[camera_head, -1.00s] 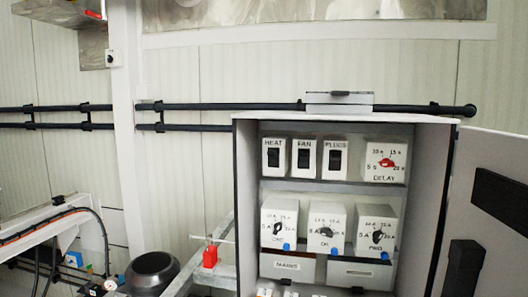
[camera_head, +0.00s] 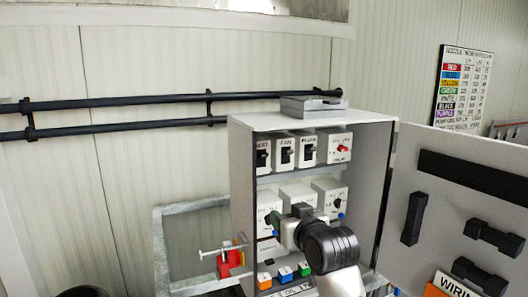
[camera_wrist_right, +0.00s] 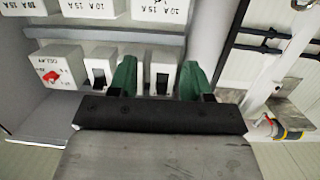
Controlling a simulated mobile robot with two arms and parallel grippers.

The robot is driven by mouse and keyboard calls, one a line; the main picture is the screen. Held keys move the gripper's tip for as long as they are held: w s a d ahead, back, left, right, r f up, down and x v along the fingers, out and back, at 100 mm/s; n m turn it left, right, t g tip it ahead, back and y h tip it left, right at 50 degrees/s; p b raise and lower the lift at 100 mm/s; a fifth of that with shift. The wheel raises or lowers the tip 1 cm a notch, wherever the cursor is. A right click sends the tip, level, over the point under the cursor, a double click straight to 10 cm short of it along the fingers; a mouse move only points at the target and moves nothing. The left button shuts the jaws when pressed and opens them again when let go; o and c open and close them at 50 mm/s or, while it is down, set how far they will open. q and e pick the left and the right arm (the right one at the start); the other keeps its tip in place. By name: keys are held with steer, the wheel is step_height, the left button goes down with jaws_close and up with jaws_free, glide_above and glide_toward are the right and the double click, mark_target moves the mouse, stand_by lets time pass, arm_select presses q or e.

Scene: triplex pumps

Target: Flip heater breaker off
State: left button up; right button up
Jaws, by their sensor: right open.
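The heater breaker is the white box marked HEAT (camera_head: 263,150), with a dark toggle, at the left end of the cabinet's top row. I cannot tell its toggle position. My right gripper (camera_head: 278,222) is in front of the cabinet's lower rows in the head view, partly hidden by its own wrist. In the right wrist view, turned upside down, the green fingers of the right gripper (camera_wrist_right: 160,80) are open and empty. The end breaker (camera_wrist_right: 163,66), likely HEAT, shows between them near the right finger; the left finger partly covers its neighbour. My left gripper is not in view.
FAN (camera_head: 285,152) and PLUGS (camera_head: 308,149) breakers and a DELAY dial box (camera_head: 336,148) share the top shelf. Dial boxes fill the row below. The open cabinet door (camera_head: 460,190) stands at the right. A red valve (camera_head: 231,263) is at lower left.

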steer(key=t+y, duration=0.1)
steer(key=t, duration=0.1)
glide_toward(264, 157)
steer(key=s+d, duration=0.1)
steer(key=shift+n, duration=0.3)
steer(key=p+x, duration=0.5)
steer(key=x, duration=0.3)
steer(key=shift+w+a, duration=0.2)
steer(key=shift+w, duration=0.15)
steer(key=shift+p+x, duration=0.3)
steer(key=shift+x, duration=0.5)
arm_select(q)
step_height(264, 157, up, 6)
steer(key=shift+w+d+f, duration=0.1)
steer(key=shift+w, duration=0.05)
arm_select(e)
steer(key=shift+f, duration=0.15)
